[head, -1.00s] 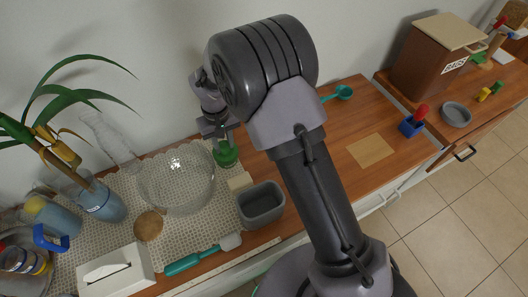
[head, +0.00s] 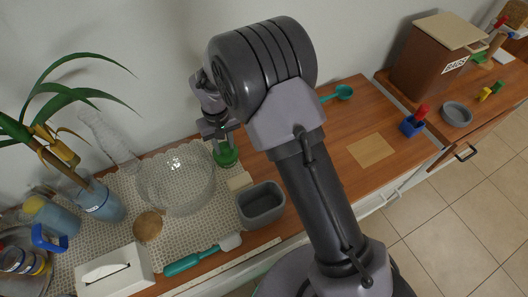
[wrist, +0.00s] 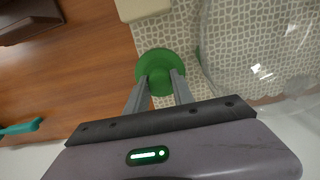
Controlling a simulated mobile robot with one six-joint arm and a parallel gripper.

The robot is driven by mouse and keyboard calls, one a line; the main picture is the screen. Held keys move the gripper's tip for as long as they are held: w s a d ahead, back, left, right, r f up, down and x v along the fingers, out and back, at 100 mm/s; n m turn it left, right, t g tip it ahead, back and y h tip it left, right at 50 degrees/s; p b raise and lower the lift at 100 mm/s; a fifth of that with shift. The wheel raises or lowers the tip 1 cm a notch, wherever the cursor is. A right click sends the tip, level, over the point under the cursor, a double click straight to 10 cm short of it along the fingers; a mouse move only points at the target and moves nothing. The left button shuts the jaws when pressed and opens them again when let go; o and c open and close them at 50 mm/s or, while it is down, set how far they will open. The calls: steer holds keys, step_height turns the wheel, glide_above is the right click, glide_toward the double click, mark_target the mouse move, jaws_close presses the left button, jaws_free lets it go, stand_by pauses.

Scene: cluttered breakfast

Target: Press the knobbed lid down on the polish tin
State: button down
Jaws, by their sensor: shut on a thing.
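The green round lid (wrist: 160,58) is in the upper middle of the wrist view, seen from above. My gripper (wrist: 160,77) is shut on its central knob, one finger on each side. In the head view the lid (head: 227,158) is low over the counter near the wall, right of the glass bowl, with my gripper (head: 221,142) above it. No separate polish tin can be made out; anything under the lid is hidden. I cannot tell whether the lid touches a tin.
The clear glass bowl (head: 177,180) stands close on the left. A cream block (head: 239,182) and a grey container (head: 261,205) stand close in front. Bare wooden counter (wrist: 85,80) lies on the other side of the lid.

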mark_target(224, 145)
steer(key=shift+f, duration=0.35)
steer(key=shift+f+b, duration=0.3)
steer(key=shift+b, duration=0.05)
steer(key=c, duration=1)
jaws_free()
steer(key=shift+c, duration=1.4)
steer(key=shift+r, duration=0.1)
step_height(224, 145, up, 7)
steer(key=p, duration=0.5)
